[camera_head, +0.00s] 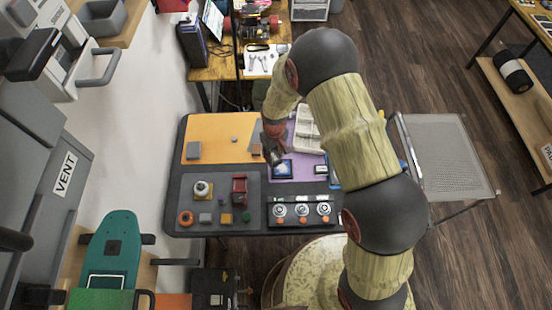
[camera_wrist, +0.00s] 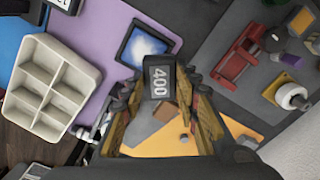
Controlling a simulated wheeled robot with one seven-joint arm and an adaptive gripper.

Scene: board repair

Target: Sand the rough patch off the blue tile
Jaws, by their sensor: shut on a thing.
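The blue tile (camera_head: 282,170) lies in a dark frame on the purple mat, just below my gripper (camera_head: 273,153) in the head view. In the wrist view the tile (camera_wrist: 149,44) shows a whitish cloudy patch over its blue face. My gripper (camera_wrist: 160,90) is shut on a dark sanding block (camera_wrist: 160,82) marked 400. The block is beside the tile in the wrist view. I cannot tell whether it touches the tile.
A white compartment tray (camera_wrist: 53,86) stands beside the tile. A grey mat (camera_head: 256,191) holds a red tool (camera_head: 239,187) and several small parts. A panel with three knobs (camera_head: 302,210) lies at the table's near side. The orange mat (camera_head: 210,128) is mostly clear.

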